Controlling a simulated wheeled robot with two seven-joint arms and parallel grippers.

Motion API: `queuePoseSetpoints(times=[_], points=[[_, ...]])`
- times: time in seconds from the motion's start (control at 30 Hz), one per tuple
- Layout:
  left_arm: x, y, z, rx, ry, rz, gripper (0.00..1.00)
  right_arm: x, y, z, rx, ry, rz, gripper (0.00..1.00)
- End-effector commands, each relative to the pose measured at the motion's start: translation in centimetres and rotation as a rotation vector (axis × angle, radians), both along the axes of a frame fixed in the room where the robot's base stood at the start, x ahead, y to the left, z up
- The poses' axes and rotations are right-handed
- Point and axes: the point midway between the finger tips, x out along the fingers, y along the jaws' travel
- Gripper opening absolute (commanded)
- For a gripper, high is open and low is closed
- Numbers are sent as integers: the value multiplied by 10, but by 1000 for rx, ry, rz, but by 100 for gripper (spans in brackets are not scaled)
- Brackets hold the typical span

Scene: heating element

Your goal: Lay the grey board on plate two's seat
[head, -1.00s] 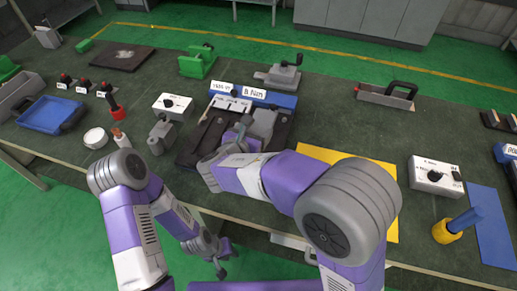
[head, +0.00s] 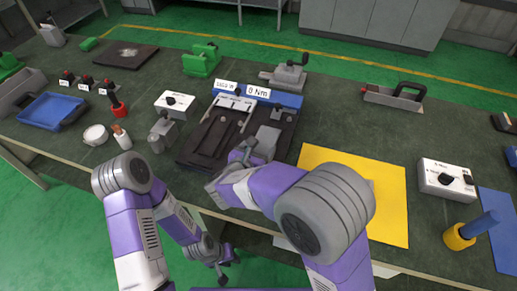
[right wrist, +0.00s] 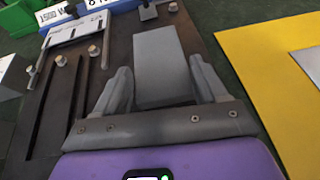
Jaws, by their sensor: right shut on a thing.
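A grey slab-like piece (right wrist: 165,65), which looks like the grey board, is between the fingers of my right gripper (right wrist: 160,88). The gripper is shut on it. In the head view, the piece (head: 267,139) is over the right part of the dark fixture (head: 190,150), and my right gripper (head: 252,152) is at its near side. I cannot tell whether the piece touches the fixture. Which part is plate two's seat is not clear. My left gripper (head: 222,275) hangs low in front of the table; its jaws are too small to read.
A blue block with labels (head: 282,98) stands behind the fixture. A yellow sheet (head: 390,215) lies to the right, with a light grey flat thing (right wrist: 311,62) on it. A white control box (head: 446,180) is farther right, a grey clamp (head: 160,131) left of the fixture.

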Motion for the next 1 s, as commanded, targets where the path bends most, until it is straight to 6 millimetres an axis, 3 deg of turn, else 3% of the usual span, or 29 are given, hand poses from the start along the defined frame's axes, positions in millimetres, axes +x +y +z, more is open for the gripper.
queuePoseSetpoints(times=[0.03,0.2,0.57,0.67,1.0], points=[[0,0,-2,0,0,0,29,0,0,-2,-1,0,0,73],[0,0,-1,0,0,0,29,0,0,-1,-1,0,0,98],[0,0,3,0,0,0,29,0,0,3,0,0,0,98],[0,0,6,0,0,0,29,-10,6,9,1,0,3,98],[0,0,25,0,0,0,29,-72,33,37,0,0,4,98]])
